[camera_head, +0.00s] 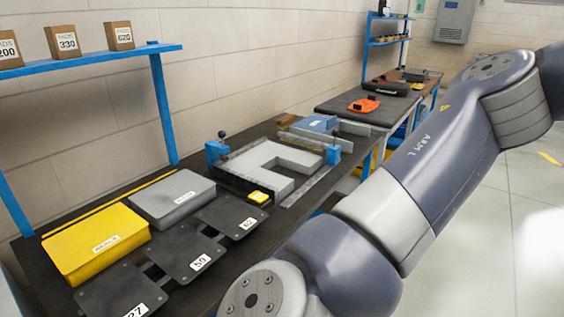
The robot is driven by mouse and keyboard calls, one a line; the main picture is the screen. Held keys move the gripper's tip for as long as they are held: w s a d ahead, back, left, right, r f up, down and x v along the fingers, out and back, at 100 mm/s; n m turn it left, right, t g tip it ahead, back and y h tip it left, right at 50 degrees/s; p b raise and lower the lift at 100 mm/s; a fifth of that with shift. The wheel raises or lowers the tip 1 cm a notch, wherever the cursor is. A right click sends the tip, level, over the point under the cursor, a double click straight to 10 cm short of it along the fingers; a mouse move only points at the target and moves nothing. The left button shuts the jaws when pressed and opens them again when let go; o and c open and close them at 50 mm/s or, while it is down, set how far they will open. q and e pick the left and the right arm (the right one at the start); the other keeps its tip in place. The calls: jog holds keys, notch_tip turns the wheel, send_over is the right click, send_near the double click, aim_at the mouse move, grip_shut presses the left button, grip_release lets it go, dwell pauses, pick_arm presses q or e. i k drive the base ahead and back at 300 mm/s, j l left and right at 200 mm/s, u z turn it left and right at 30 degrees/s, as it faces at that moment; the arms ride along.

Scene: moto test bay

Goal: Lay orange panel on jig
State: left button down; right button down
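A small orange panel (364,104) lies on the dark top of the farther bench, past the near one; it looks flat with a darker middle, and its details are too small to tell. A light grey jig-like fixture (245,167) with a U-shaped plate, metal rails and blue clamp blocks sits on the near bench. I cannot tell for sure that it is the task's jig. My arm marked "ARM L" fills the right side of the view. Neither gripper shows.
The near bench (144,189) also holds a yellow case (98,240), a grey case (172,195), several dark numbered plates (186,252) and a small yellow block (259,197). A blue shelf (92,59) with boxes stands above. Open floor (525,215) lies right.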

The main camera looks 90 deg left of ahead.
aim_at(275, 159)
jog(key=u, duration=1.05)
jog(key=i+j+u, duration=0.1)
jog(key=u, duration=0.35)
jog(key=i+j+u, duration=0.1)
jog(key=u, duration=0.3)
jog(key=i+j, duration=0.1)
jog(key=i, duration=0.15)
jog(key=k+l, duration=0.2)
jog(key=k, duration=0.3)
